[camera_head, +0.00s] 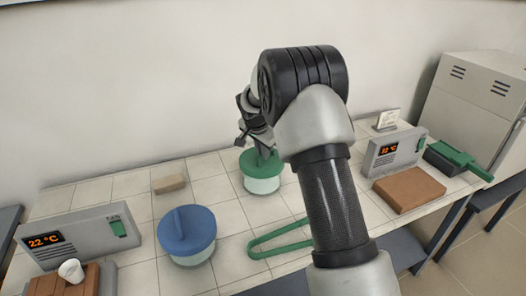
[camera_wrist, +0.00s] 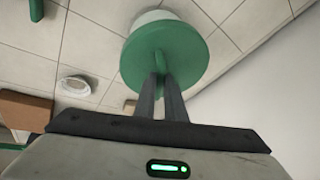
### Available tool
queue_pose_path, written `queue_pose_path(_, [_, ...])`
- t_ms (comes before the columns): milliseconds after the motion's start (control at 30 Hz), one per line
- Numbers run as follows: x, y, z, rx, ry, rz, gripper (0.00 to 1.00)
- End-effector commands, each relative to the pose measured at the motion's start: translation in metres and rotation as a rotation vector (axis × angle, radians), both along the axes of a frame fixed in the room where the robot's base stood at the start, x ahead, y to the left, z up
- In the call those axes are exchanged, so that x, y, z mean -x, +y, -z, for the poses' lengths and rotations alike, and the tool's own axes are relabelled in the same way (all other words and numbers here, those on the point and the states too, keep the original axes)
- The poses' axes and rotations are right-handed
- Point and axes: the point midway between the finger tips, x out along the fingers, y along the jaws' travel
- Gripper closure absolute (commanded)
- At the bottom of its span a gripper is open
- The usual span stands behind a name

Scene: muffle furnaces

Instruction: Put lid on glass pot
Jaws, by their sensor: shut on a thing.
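A glass pot (camera_head: 262,185) with pale sides stands on the tiled table in the middle of the head view. A green lid (camera_head: 250,161) is on or just over its top; in the wrist view the green lid (camera_wrist: 190,62) covers most of the pot (camera_wrist: 152,17), whose pale edge shows beyond it. I cannot tell if the lid is fully seated. My gripper (camera_wrist: 159,78) is shut on the lid's upright green handle. In the head view my gripper (camera_head: 262,150) is above the pot, partly hidden by my arm.
A second pot with a blue lid (camera_head: 186,230) stands front left. A green tong-like tool (camera_head: 275,243) lies in front. Furnace units with displays stand left (camera_head: 75,238) and right (camera_head: 395,152). Brown blocks (camera_head: 408,190) and a small tan block (camera_head: 169,184) lie on the table.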

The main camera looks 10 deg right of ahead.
Motion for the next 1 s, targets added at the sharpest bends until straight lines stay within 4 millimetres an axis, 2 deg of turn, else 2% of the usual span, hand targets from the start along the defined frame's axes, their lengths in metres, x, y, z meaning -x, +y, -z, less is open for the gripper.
queue_pose_path(667, [0.0, 0.0, 0.014, 0.0, -0.001, 0.0, 1.0])
queue_pose_path(967, [0.0, 0.0, 0.014, 0.0, -0.001, 0.0, 1.0])
queue_pose_path(1000, [0.0, 0.0, 0.014, 0.0, -0.001, 0.0, 0.86])
